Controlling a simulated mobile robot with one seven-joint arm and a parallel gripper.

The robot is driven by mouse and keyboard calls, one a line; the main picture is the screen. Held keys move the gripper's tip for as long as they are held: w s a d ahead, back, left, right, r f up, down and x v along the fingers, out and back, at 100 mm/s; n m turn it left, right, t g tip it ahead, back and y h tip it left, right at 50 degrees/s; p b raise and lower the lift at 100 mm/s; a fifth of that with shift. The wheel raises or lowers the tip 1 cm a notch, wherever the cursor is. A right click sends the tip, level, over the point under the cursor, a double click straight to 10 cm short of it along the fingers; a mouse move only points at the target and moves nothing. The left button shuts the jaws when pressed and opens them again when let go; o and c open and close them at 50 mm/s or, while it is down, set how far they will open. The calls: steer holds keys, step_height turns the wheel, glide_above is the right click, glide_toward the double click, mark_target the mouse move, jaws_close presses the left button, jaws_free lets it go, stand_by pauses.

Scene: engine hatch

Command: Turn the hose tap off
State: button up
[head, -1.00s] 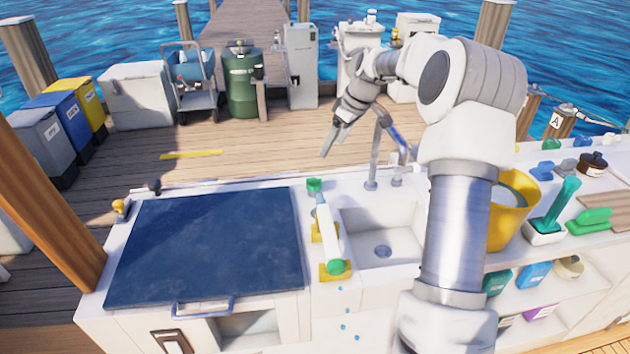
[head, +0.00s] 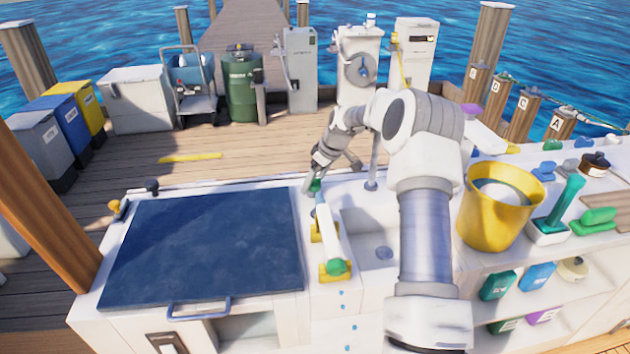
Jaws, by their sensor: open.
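A small green piece (head: 315,186), which looks like the hose tap, stands on the white counter at the back end of a white tube. The tube (head: 328,226) lies in yellow holders and has a green front end (head: 335,266). Blue drops (head: 342,306) show below that end, in front of the counter. My gripper (head: 316,178) is open and points down at the green piece. One finger is just left of it and partly covers it. I cannot tell whether they touch, and the other finger is hard to make out.
A sink (head: 375,236) with a tall grey faucet (head: 372,172) is right of the tube. A dark blue hatch (head: 205,245) with a blue handle fills the left. A yellow bucket (head: 470,222) and a teal brush (head: 565,203) stand right of my arm.

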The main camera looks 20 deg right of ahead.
steer(key=c, duration=1.4)
steer(key=shift+m, duration=0.3)
steer(key=m, duration=0.1)
steer(key=m+h, duration=0.1)
steer(key=m, duration=0.1)
steer(key=shift+a+m+t+b, duration=0.2)
steer(key=shift+m+t+b, duration=0.1)
steer(key=m+h, duration=0.2)
steer(key=m, duration=0.3)
steer(key=shift+a, duration=0.15)
steer(key=m+h+p, duration=0.1)
steer(key=m+h, duration=0.1)
steer(key=m, duration=0.2)
steer(key=shift+a+m, duration=0.1)
steer(key=shift+m, duration=0.3)
steer(key=shift+m+g+h+p, duration=0.5)
steer(key=shift+m+g+p, duration=0.3)
steer(key=shift+m, duration=1.2)
